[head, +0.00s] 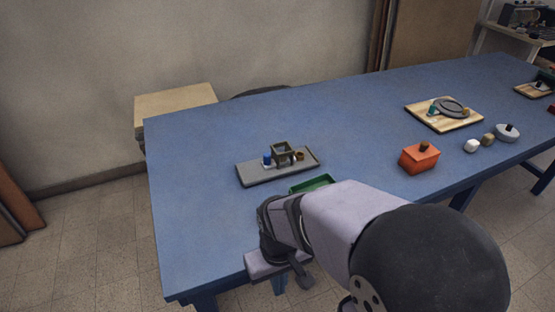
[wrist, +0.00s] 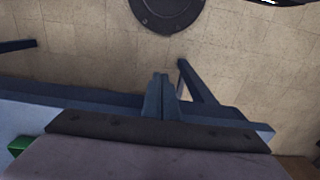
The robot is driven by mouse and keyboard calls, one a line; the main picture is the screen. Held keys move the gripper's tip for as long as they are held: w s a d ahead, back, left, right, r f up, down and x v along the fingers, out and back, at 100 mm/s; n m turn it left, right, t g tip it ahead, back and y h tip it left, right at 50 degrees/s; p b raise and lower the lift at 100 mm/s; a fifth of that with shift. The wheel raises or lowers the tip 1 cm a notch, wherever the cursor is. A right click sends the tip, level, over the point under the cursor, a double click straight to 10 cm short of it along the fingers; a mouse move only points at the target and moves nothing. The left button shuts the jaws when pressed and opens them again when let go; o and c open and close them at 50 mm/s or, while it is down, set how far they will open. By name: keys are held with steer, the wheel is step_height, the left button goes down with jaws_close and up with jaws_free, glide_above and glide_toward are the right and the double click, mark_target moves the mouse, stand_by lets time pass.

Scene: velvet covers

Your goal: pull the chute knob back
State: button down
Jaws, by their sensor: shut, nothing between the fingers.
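A grey tray (head: 250,175) lies on the blue table in the head view. On it stands a small olive box-shaped chute (head: 282,149), with a blue piece (head: 267,158) to its left and a small brown piece (head: 299,156) to its right. I cannot tell which small part is the chute knob. My gripper (wrist: 160,78) is shut and empty in the wrist view, out by the table's near edge with floor beyond its fingertips. It is well apart from the chute. In the head view its fingers are hard to make out.
A green tray (head: 312,183) sits between the grey tray and my arm, partly hidden by the arm. An orange box (head: 419,158) with a dark knob stands to the right. A wooden board (head: 421,120) and several small objects lie farther right. The table's left part is clear.

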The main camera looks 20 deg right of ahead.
mark_target(262, 169)
steer(key=c, duration=2.4)
jaws_free()
steer(key=shift+c, duration=0.2)
